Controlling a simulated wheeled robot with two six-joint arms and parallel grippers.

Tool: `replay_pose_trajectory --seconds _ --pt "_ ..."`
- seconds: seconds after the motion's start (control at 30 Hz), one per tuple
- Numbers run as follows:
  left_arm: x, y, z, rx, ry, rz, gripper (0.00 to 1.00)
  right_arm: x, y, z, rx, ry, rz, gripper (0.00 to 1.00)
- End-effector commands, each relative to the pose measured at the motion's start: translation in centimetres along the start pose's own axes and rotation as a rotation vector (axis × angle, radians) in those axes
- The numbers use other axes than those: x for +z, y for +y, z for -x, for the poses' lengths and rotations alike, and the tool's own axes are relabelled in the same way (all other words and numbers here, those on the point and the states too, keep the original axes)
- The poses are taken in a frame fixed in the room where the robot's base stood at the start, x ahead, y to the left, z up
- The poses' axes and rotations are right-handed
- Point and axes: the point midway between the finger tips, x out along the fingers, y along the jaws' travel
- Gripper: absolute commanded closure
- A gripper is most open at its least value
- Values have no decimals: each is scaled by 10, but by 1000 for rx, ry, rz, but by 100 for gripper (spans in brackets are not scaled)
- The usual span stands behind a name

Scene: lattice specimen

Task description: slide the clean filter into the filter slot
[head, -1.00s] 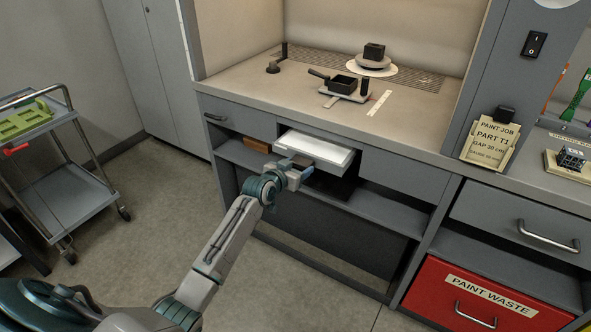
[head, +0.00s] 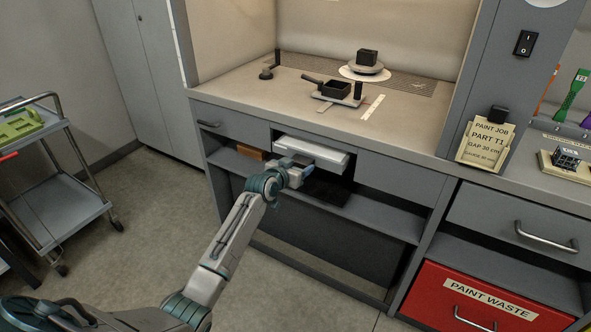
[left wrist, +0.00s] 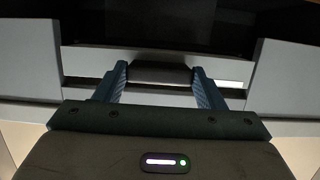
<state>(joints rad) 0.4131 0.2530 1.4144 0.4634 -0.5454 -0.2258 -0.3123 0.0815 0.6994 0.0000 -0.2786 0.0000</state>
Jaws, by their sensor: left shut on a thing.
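The clean filter is a flat white slab (head: 318,149) under the bench top. It is mostly inside the filter slot (head: 278,136), with its front part showing in the opening. My left gripper (head: 304,165) is at its front edge, shut on its dark grey tab. In the left wrist view the tab (left wrist: 160,74) lies between the two blue fingers of the left gripper (left wrist: 160,84). The slot's inside is hidden by the bench top. My right gripper is in neither view.
A dark flat thing (head: 327,190) lies on the shelf below the slot, and a brown block (head: 250,152) lies to the left. Closed drawer fronts (head: 400,178) flank the opening. A trolley (head: 62,180) stands far left, a red PAINT WASTE drawer (head: 470,312) lower right.

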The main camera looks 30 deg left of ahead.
Motion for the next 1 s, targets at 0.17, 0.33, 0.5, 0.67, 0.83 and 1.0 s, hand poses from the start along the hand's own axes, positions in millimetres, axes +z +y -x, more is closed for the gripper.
replay_pose_trajectory --seconds 0.17,0.33,0.5,0.67,0.83,1.0 --pt "-1 0 0 0 1 -1 68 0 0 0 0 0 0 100" --pt "-1 0 -3 0 2 0 68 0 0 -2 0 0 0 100" --pt "-3 0 -13 0 2 1 68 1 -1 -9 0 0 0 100" --pt "-5 0 -22 0 2 2 68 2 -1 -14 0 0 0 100" --pt "-8 0 -32 0 2 1 68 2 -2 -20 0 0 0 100" --pt "-10 0 -34 0 1 0 68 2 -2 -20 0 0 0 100"
